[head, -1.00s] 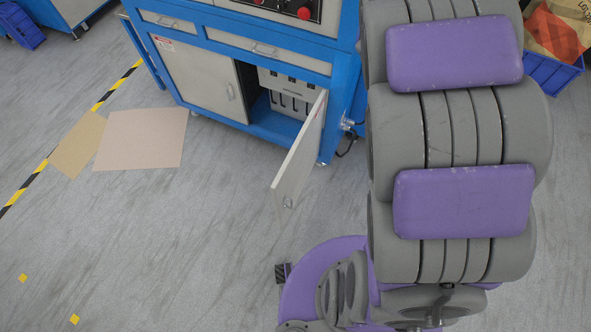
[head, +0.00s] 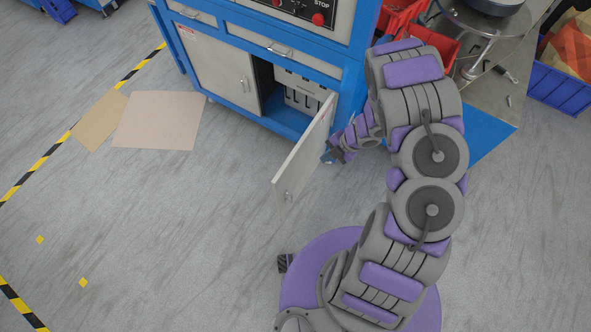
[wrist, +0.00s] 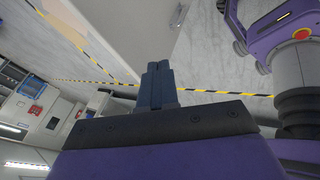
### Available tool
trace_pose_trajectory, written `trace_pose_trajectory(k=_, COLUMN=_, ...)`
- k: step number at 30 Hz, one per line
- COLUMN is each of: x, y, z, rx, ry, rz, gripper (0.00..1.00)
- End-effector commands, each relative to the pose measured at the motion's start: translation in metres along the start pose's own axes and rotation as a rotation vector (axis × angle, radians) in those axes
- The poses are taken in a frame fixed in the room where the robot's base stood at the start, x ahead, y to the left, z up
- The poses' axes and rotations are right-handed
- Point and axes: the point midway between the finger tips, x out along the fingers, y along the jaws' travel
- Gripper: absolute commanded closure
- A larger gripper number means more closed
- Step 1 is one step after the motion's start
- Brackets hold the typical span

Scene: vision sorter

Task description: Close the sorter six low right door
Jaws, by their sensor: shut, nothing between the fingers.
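In the wrist view, the fingers (wrist: 159,72) are together and hold nothing.
The low left door (head: 222,75) is shut. Cardboard sheets (head: 157,120) lie on the floor at left. Red bins (head: 402,18) and a metal workbench (head: 505,90) stand at right, with a blue crate (head: 558,92) beyond. Floor before the cabinet is clear.

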Motion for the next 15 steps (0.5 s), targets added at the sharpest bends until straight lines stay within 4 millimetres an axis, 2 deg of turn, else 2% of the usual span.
trace_pose_trajectory(k=3, x=0.013, y=-0.007, z=-0.025, rx=-0.042, ry=0.107, rz=0.009, gripper=1.00)
trace_pose_trajectory(k=5, x=0.016, y=-0.010, z=-0.033, rx=-0.055, ry=0.138, rz=0.012, gripper=1.00)
trace_pose_trajectory(k=11, x=0.029, y=-0.013, z=-0.038, rx=-0.062, ry=0.161, rz=0.017, gripper=1.00)
trace_pose_trajectory(k=15, x=0.052, y=-0.013, z=-0.041, rx=-0.061, ry=0.160, rz=0.016, gripper=1.00)
